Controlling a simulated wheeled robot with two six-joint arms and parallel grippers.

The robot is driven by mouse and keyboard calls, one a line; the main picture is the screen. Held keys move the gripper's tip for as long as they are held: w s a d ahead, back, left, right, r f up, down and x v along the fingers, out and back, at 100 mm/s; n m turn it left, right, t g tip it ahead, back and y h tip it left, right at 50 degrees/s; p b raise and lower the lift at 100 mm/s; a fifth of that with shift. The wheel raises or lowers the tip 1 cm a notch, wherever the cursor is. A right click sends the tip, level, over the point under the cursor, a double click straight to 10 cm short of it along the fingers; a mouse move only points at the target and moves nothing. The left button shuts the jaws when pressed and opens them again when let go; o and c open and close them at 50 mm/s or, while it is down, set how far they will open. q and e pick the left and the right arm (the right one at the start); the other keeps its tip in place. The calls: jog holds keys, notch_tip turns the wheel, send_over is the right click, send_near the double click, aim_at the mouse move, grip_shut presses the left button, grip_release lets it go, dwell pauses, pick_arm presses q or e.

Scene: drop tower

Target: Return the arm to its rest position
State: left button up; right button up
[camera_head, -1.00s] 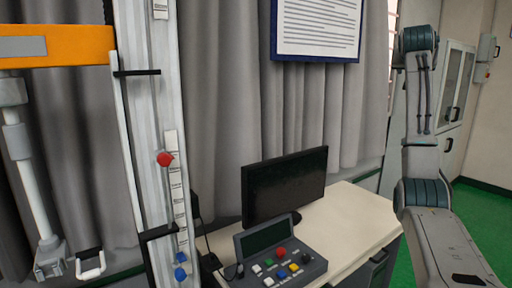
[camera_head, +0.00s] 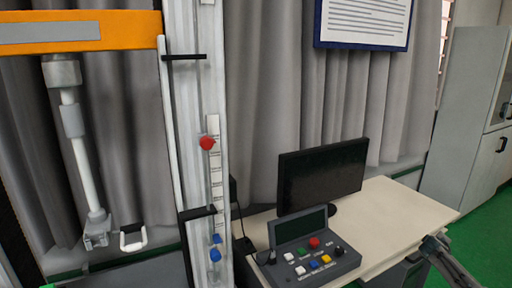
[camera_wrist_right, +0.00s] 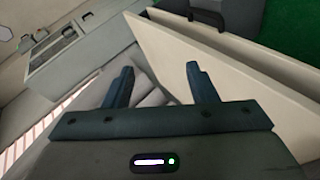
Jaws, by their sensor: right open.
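My right gripper (camera_wrist_right: 158,75) shows in the right wrist view with its two dark fingers spread apart and nothing between them. It is tilted relative to the pale desk edge behind it; I cannot tell the distance. In the head view, a small dark end part of my right arm (camera_head: 440,258) shows at the lower right, by the right end of the desk (camera_head: 405,215). My left gripper is not in view.
The drop tower's column (camera_head: 197,120) and orange beam (camera_head: 80,32) stand at the left. A control box (camera_head: 312,255) and a monitor (camera_head: 322,175) are on the desk. A grey cabinet (camera_head: 462,115) stands at the right, with green floor (camera_head: 478,235) before it.

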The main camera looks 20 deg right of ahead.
jog(key=s+d+f+n+g+y, duration=0.1)
jog(key=s+f, duration=0.5)
jog(key=s, duration=0.4)
jog(key=s+d+f+n, duration=0.1)
jog(key=s+f+n, duration=0.1)
jog(key=s+f, duration=0.6)
jog(key=s+f+n+g+y, duration=0.1)
jog(key=s+f, duration=0.3)
jog(key=s, duration=0.8)
jog(key=s+a+f+m+y, duration=0.1)
jog(key=s+a+f+y, duration=0.15)
jog(key=a+f, duration=0.95)
jog(key=s+a+f+y, duration=0.1)
jog(key=s+a+f, duration=0.3)
jog(key=a+f, duration=0.85)
jog(key=s+a+f+y, duration=0.1)
jog(key=a+f, duration=0.2)
jog(key=a, duration=1)
jog(key=s+a+f+m+y, duration=0.1)
jog(key=a+f, duration=0.3)
jog(key=a, duration=1)
jog(key=s+a+f+m+g+y, duration=0.1)
jog(key=s+a+f+y, duration=0.1)
jog(key=a, duration=1.1)
notch_tip(320, 180, down, 2)
jog(key=shift+a+f+y+b, duration=0.1)
jog(key=shift+a+y+b, duration=0.2)
jog(key=shift+y+b, duration=0.2)
